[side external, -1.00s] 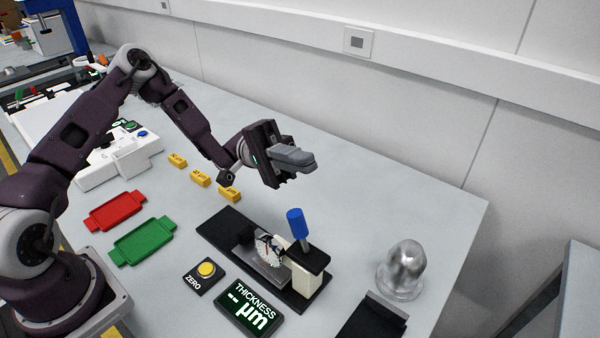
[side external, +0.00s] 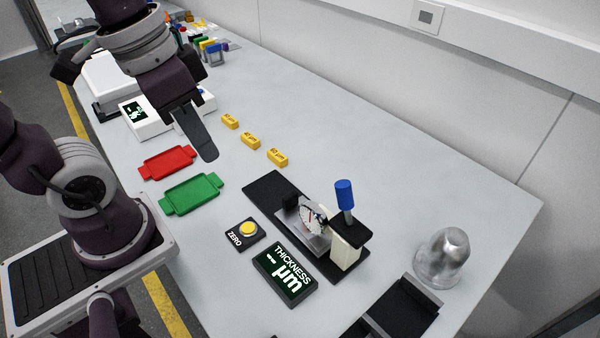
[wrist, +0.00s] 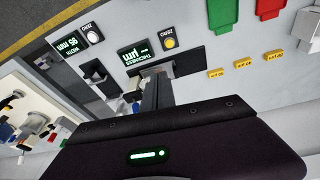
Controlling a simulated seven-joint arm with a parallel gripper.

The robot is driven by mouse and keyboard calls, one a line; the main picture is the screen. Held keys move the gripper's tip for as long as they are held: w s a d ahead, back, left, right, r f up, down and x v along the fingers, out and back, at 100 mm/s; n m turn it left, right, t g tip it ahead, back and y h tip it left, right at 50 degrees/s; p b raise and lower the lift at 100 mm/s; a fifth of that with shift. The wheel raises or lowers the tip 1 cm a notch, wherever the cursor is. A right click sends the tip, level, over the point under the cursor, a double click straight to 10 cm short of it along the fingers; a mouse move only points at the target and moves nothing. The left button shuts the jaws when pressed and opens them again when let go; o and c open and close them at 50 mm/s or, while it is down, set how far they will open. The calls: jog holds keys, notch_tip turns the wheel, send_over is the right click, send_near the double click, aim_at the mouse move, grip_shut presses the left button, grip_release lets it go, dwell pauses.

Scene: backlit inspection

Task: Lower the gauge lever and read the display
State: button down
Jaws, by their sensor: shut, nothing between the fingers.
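The thickness gauge (side external: 311,222) stands on a black base in the side external view, with a round dial and a cream block. Its lever has a blue handle (side external: 344,193) pointing up, slightly tilted. The thickness display (side external: 285,275) in front shows two dashes and µm; it also appears upside down in the wrist view (wrist: 134,55). My gripper (side external: 208,155) is shut and empty, pointing down above the table beyond the red tray, well left of the gauge and apart from the lever. In the wrist view, my fingers (wrist: 156,93) overlap the gauge area, hiding part of it.
A ZERO button (side external: 248,229) sits beside the display. A red tray (side external: 167,162), a green tray (side external: 191,194) and three yellow blocks (side external: 250,141) lie to the left. A silver dome (side external: 443,256) and black holder (side external: 402,307) stand right. The table behind the gauge is clear.

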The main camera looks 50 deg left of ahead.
aim_at(345, 204)
jog(key=w+r+t, duration=0.1)
jog(key=w+r, duration=0.4)
jog(key=r, duration=0.1)
jog(key=w+d+m+g+h, duration=0.1)
jog(key=w+d+m+g, duration=0.1)
jog(key=w+d, duration=0.45)
jog(key=w+d+m+g, duration=0.3)
jog(key=w+d, duration=0.1)
jog(key=w, duration=0.5)
jog(key=w+d+f+g, duration=0.1)
jog(key=w+d+f, duration=0.2)
jog(key=d, duration=0.1)
jog(key=s+f, duration=0.5)
jog(key=f, duration=0.5)
jog(key=shift+s+a+f+m, duration=0.25)
jog(key=shift+s+a+m, duration=0.05)
jog(key=shift+a+m, duration=0.1)
